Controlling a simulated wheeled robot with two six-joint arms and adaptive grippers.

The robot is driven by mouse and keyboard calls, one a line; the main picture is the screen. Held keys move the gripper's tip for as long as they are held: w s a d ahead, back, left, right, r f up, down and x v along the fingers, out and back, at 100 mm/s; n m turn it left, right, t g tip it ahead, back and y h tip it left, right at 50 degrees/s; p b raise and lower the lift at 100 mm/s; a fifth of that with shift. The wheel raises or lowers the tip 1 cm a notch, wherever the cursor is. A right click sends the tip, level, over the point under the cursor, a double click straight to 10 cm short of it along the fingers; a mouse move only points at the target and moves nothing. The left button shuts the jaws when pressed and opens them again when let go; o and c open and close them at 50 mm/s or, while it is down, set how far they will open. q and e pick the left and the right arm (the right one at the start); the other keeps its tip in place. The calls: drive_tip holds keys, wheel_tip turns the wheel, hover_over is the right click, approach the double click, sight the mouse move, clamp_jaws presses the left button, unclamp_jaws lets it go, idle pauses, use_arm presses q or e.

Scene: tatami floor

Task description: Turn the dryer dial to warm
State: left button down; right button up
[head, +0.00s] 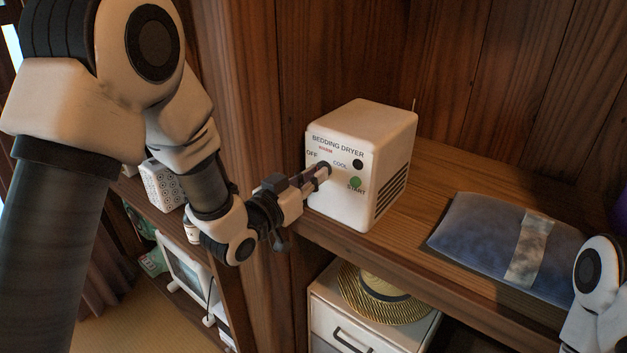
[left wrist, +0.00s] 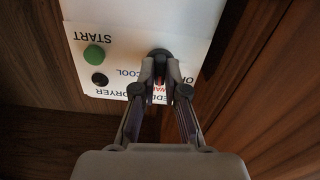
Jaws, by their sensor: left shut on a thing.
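The white bedding dryer (head: 352,208) stands on the wooden shelf. Its front has a dial with OFF to the left, red WARM above and COOL to the right in the head view. My left gripper (head: 325,170) reaches in from the left and is shut on the dark dial. In the left wrist view, its fingertips (left wrist: 160,90) are at the dial (left wrist: 159,54), with the panel upside down. The fingers hide part of the dial and lettering, so I cannot tell which setting it points to. My right gripper is out of view.
A green START button (head: 355,183) and a black knob (head: 358,164) are close right of the dial. A blue cushion (head: 475,232) lies on the shelf to the right. A straw hat (head: 385,297) rests on a white drawer unit (head: 335,318) below. Wooden post (head: 255,120) stands left.

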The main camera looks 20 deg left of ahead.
use_arm(q)
drive_tip(key=shift+m, duration=0.6)
drive_tip(key=c, duration=1.2)
unclamp_jaws()
drive_tip(key=v, duration=0.7)
drive_tip(key=shift+s+a, duration=0.1)
drive_tip(key=shift+s, duration=0.1)
